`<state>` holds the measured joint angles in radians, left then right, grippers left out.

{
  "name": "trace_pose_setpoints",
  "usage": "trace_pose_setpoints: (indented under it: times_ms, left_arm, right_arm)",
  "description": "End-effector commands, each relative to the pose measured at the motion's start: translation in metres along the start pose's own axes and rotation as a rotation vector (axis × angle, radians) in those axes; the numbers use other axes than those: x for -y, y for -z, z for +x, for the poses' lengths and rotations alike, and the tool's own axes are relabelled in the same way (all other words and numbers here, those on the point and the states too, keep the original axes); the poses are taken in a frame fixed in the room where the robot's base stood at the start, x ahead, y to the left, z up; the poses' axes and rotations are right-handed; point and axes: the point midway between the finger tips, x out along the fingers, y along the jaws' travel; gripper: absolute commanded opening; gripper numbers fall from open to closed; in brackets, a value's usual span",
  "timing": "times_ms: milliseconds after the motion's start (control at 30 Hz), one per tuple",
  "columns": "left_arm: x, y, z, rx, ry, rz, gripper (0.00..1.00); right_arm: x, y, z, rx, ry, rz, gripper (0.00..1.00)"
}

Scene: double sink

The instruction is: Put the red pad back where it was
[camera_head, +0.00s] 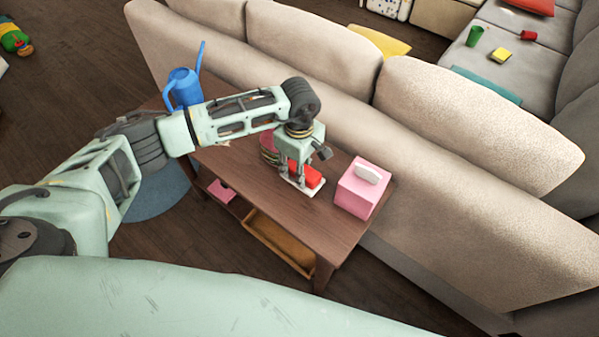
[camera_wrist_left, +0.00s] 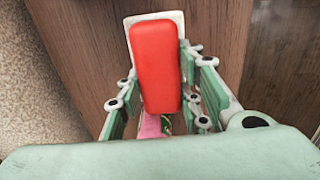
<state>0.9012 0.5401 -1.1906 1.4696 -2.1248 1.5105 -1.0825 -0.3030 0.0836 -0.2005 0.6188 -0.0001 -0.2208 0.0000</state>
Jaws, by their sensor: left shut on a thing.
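The red pad (camera_wrist_left: 155,65) is a rounded red block between the fingers of my left gripper (camera_wrist_left: 160,98). The gripper is shut on it. A flat white piece (camera_wrist_left: 179,20) shows around the pad's far end, under it. In the head view my left gripper (camera_head: 297,178) points down over the wooden table, with the red pad (camera_head: 312,175) partly hidden by its fingers. The pad is at or just above the table top; I cannot tell if it rests fully on the white piece. My right gripper is out of view.
A pink tissue box (camera_head: 362,187) stands right of the pad on the table (camera_head: 325,222). A round pink-and-green thing (camera_head: 268,150) sits behind the gripper. A blue watering can (camera_head: 183,87) is at the table's far end. A beige sofa (camera_head: 440,185) runs along the back edge.

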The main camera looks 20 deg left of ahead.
Motion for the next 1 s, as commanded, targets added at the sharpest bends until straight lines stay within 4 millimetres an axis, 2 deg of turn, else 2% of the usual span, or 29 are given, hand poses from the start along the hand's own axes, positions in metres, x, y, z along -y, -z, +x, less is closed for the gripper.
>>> trace_pose_setpoints:
  times_ms: [167,567,600,800,1000]
  left_arm:
    - [0.001,-0.001,0.025,0.001,0.003,0.0,0.05]
    - [0.0,0.0,0.032,0.0,0.0,0.001,0.05]
    - [0.0,0.0,0.03,0.0,0.001,0.001,0.37]
    - [0.001,0.0,0.03,0.0,0.001,0.001,0.52]
    - [0.0,0.0,0.03,0.0,0.001,0.001,0.52]
  right_arm:
    - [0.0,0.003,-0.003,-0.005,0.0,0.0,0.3]
    - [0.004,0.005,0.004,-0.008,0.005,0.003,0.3]
    - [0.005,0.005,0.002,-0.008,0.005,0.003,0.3]
    - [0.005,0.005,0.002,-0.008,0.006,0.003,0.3]
    - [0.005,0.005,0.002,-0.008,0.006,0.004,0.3]
